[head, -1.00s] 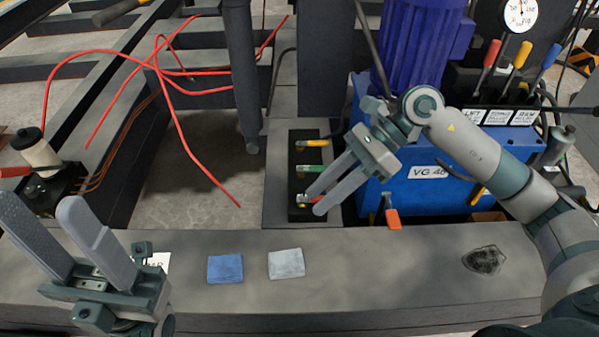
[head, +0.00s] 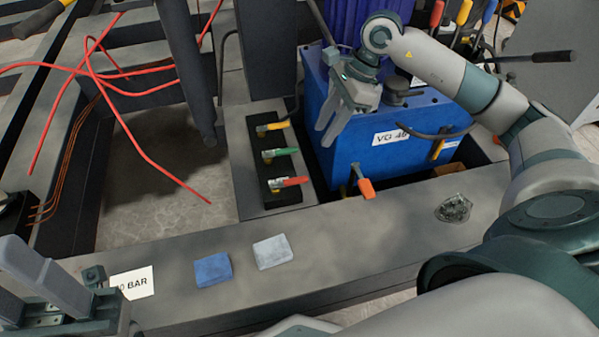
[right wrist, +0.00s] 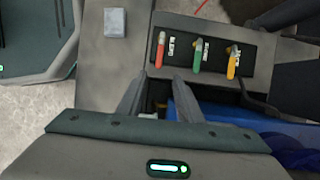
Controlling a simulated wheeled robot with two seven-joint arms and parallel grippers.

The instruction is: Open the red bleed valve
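The red bleed valve handle (head: 290,182) is the nearest of the handles on a black valve block (head: 261,165). It points right, across the block, roughly parallel to the green handle (head: 283,152) and yellow handle (head: 274,126). The right wrist view shows the red handle (right wrist: 160,50) at the left of the row. My right gripper (head: 328,138) is open and empty, right of the block and apart from the handles. Its fingers stand apart in the right wrist view (right wrist: 157,82). My left gripper (head: 42,285) is open at the lower left, partly cut off.
A blue power unit (head: 348,165) stands close to the right of the block. An orange-handled tool (head: 366,188) is at its front. A blue cloth (head: 213,270), a grey cloth (head: 272,252) and a label (head: 134,283) lie on the front beam. Red hoses (head: 140,150) lie at the left.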

